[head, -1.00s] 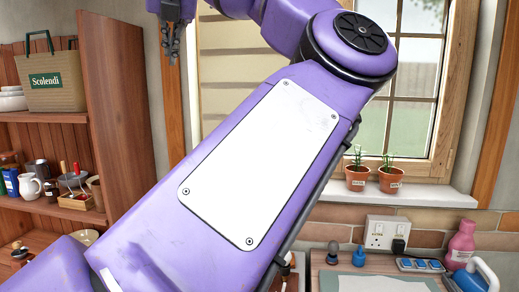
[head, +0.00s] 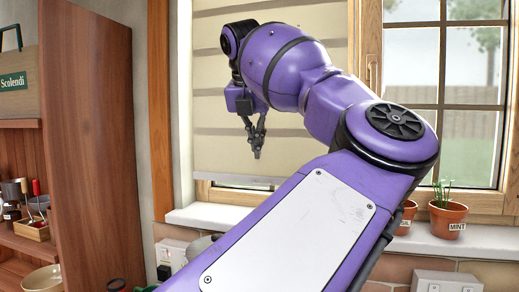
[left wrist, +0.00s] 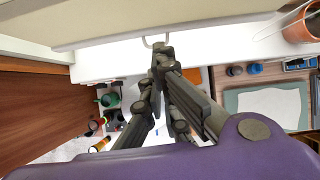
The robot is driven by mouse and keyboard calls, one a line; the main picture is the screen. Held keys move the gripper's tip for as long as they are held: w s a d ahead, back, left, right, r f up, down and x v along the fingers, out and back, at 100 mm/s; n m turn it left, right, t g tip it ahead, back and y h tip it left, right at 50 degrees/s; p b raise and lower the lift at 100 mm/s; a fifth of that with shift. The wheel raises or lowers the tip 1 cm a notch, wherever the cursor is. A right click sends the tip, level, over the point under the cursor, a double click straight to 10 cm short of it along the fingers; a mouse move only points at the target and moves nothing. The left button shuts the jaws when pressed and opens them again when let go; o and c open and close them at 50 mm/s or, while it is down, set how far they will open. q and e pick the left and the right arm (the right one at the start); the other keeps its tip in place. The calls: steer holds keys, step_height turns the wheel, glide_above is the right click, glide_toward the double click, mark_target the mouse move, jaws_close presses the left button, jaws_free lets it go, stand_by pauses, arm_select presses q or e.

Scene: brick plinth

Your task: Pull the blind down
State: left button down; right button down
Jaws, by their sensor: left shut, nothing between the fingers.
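The blind (head: 215,150) is beige with horizontal bands and covers the left window pane down to just above the sill. My left gripper (head: 257,152) hangs fingers-down in front of its lower part, shut and empty. In the left wrist view the blind (left wrist: 200,12) crosses the top, with a small pale loop (left wrist: 146,41) at its lower edge. The shut fingertips (left wrist: 161,54) are right beside this loop; I cannot tell whether they touch it. In the head view the loop is not discernible. My right gripper is not in view.
The white sill (head: 205,216) runs below the window, with potted herbs (head: 447,217) to the right. A wooden shelf unit (head: 90,150) stands at the left. Below, a worktop carries a green-grey board (left wrist: 268,103) and several small items.

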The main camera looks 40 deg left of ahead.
mark_target(263, 184)
arm_select(q)
steer(key=x, duration=1.1)
steer(key=shift+w+a+f+p, duration=0.2)
steer(key=shift+w+p, duration=0.1)
steer(key=shift+p, duration=0.1)
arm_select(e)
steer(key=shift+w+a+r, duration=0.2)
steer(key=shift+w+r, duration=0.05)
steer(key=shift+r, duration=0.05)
arm_select(q)
steer(key=shift+r, duration=0.1)
